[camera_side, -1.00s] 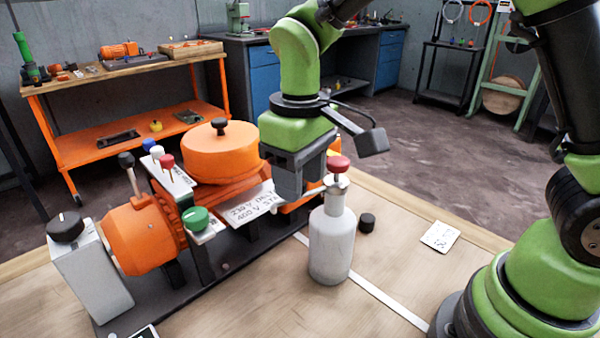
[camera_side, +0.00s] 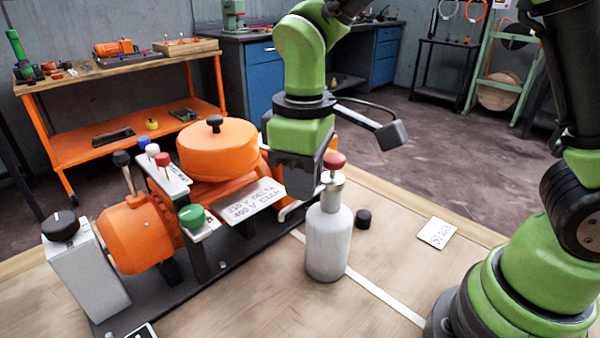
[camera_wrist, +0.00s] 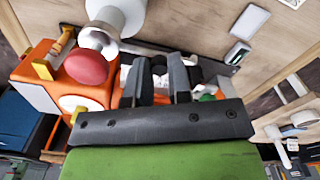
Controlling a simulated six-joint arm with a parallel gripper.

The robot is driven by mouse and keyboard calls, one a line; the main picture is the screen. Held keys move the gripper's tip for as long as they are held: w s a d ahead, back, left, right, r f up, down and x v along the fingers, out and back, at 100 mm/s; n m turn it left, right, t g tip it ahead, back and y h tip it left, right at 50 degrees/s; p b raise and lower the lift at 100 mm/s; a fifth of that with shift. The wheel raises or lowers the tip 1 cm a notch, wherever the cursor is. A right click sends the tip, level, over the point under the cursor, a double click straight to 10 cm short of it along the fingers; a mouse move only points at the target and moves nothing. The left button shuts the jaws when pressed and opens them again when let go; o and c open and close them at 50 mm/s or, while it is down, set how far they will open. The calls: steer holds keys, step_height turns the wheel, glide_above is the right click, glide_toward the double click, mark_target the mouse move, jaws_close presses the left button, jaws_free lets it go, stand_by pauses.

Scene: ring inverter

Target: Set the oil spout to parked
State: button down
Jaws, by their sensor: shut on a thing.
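The oil spout (camera_side: 290,211) is a thin pale tube at the neck of an upright grey-white bottle (camera_side: 329,243), and it points left toward the orange machine. A red knob (camera_side: 334,160) tops the bottle; it also shows in the wrist view (camera_wrist: 86,68), with the bottle (camera_wrist: 118,12) above it. My gripper (camera_side: 296,194) is just left of and behind the red knob, low beside the bottle neck. In the wrist view, my gripper (camera_wrist: 164,72) has its two dark fingers a small gap apart. It appears shut on the spout, but the contact is largely hidden.
The orange machine (camera_side: 222,148) stands left, with a lettered plate (camera_side: 253,199), a green knob (camera_side: 192,215) and small levers close to my gripper. A black cap (camera_side: 363,219) and a white card (camera_side: 437,233) lie right of the bottle. The front of the table is clear.

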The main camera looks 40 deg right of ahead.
steer(key=c, duration=1)
jaws_free()
steer(key=shift+c, duration=0.2)
steer(key=shift+r, duration=0.1)
step_height(320, 180, up, 10)
